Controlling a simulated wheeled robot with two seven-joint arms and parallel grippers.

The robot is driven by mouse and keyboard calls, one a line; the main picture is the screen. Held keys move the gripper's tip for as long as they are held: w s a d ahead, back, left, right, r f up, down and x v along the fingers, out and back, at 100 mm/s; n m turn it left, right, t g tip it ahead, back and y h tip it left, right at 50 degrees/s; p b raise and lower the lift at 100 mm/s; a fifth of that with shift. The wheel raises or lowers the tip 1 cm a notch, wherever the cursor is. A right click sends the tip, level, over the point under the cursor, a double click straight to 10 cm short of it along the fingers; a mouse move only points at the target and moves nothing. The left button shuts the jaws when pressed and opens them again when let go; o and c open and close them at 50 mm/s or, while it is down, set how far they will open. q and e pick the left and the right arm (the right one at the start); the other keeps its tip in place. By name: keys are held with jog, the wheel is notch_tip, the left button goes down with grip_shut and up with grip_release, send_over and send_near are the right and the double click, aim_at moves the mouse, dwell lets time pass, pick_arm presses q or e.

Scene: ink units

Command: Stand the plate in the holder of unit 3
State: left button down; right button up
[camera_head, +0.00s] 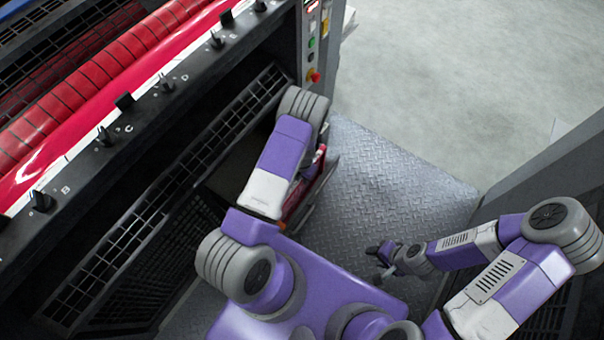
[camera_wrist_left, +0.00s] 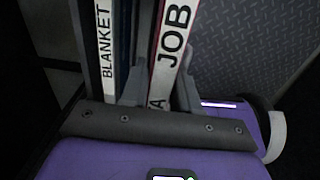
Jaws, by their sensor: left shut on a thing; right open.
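In the left wrist view, the plate shows as a red-edged strip with a white label reading "JOB A" (camera_wrist_left: 172,45). My left gripper (camera_wrist_left: 160,92) is shut on it, with a grey finger on either side. In the head view, my left forearm hides most of this gripper, and a red and grey edge (camera_head: 318,184) beside the arm appears to be part of the plate. My right gripper (camera_head: 381,259) is open and empty over the walkway. I cannot make out the holder of unit 3 or tell whether the plate touches it.
A strip labelled "BLANKET" (camera_wrist_left: 108,50) stands just left of the left gripper's fingers. The press (camera_head: 140,120) with red rollers and a knobbed rail fills the left. The tread-plate walkway (camera_head: 390,185) has free room. A grey cabinet (camera_head: 560,165) stands at the right.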

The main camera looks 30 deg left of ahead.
pick_arm(q)
jog(key=shift+f, duration=0.5)
dwell(0.6)
jog(key=c, duration=0.8)
grip_release()
jog(key=shift+o, duration=0.2)
jog(key=shift+r+p, duration=1.6)
jog(key=shift+r, duration=2.2)
notch_tip(320, 180, up, 5)
jog(key=p, duration=0.4)
